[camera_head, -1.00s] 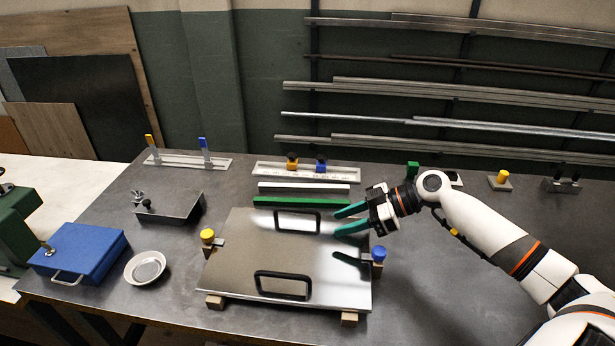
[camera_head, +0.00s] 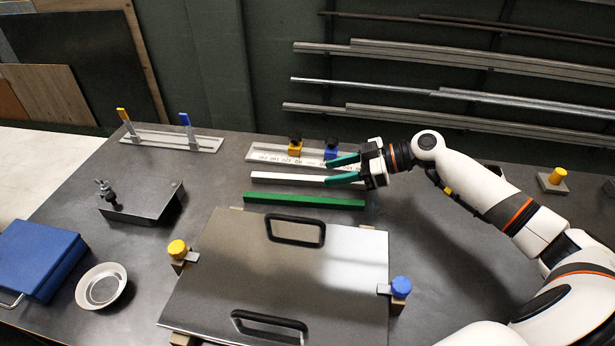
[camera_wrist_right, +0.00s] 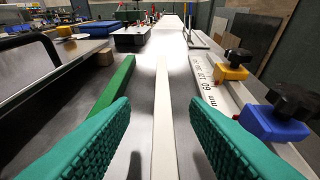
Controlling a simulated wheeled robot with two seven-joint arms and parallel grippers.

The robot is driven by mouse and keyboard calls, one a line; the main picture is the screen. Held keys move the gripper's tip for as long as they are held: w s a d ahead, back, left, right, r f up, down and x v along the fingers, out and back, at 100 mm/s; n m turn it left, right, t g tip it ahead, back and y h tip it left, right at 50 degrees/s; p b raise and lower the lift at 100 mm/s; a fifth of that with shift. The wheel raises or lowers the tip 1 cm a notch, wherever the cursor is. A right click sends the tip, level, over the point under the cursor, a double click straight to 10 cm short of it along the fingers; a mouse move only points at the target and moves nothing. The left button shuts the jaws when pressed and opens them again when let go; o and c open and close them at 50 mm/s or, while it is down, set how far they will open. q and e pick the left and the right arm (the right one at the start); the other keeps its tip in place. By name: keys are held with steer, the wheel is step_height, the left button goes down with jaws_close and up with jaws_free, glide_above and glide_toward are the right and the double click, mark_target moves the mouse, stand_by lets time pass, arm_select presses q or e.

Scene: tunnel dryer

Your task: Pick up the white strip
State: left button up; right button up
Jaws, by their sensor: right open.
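The white strip (camera_head: 290,178) lies on the dark table, between the green strip and the ruler rail in the head view. My right gripper (camera_head: 343,168) is open at the strip's right end, with its green fingers pointing left. In the right wrist view the white strip (camera_wrist_right: 165,110) runs lengthwise between the two open fingers (camera_wrist_right: 162,140), and nothing is gripped. The fingers' height above the strip is hard to tell. My left gripper is not in view.
A green strip (camera_head: 305,201) lies parallel, nearer the metal plate (camera_head: 290,265) with black handles. Behind the white strip is a ruler rail (camera_head: 265,153) with yellow (camera_head: 295,146) and blue (camera_head: 331,149) clamps. A blue box (camera_head: 35,258) and a dish (camera_head: 102,287) stand left.

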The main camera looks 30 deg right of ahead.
mark_target(311, 177)
steer(key=shift+w+a+f, duration=0.2)
steer(key=shift+w+a, duration=0.15)
steer(key=p+x, duration=0.1)
steer(key=x, duration=0.3)
steer(key=shift+w+a+f+p, duration=0.1)
steer(key=shift+a+p, duration=0.05)
steer(key=shift+p, duration=0.2)
steer(key=shift+w+a+f, duration=0.15)
steer(key=shift+f, duration=0.05)
steer(key=shift+c, duration=0.5)
jaws_close()
